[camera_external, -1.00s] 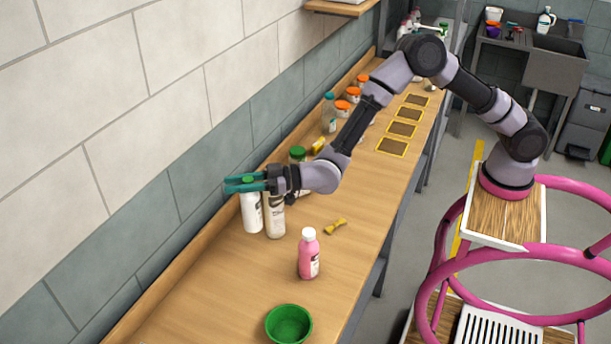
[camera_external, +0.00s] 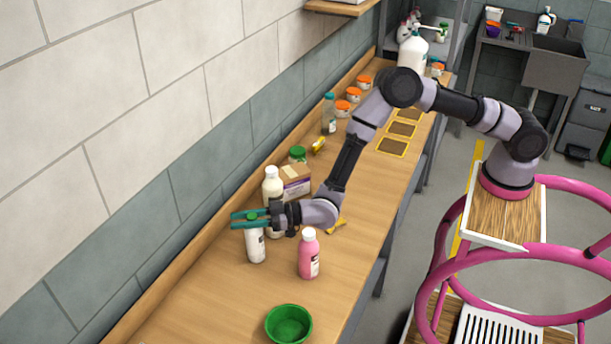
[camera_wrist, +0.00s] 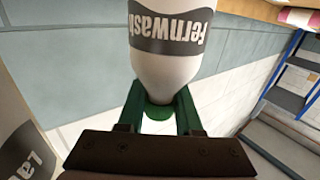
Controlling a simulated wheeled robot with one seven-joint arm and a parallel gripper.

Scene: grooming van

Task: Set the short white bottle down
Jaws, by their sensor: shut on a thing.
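The short white bottle (camera_external: 256,246) has a green cap and a dark label. It is upright over the wooden bench (camera_external: 190,310). My gripper (camera_external: 250,218) is shut on its capped top from the right side. I cannot tell whether the bottle's base touches the bench. In the wrist view the bottle (camera_wrist: 172,70) appears upside down, with its "Fernwash" label showing and its green cap between the fingers (camera_wrist: 160,112).
A taller white bottle (camera_external: 272,186) stands behind my gripper, partly hidden. A pink bottle (camera_external: 308,256) stands to the right, and a green bowl (camera_external: 289,324) nearer the front. A cardboard box (camera_external: 295,176) and a green-lidded jar (camera_external: 298,154) are behind. Bench front left is clear.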

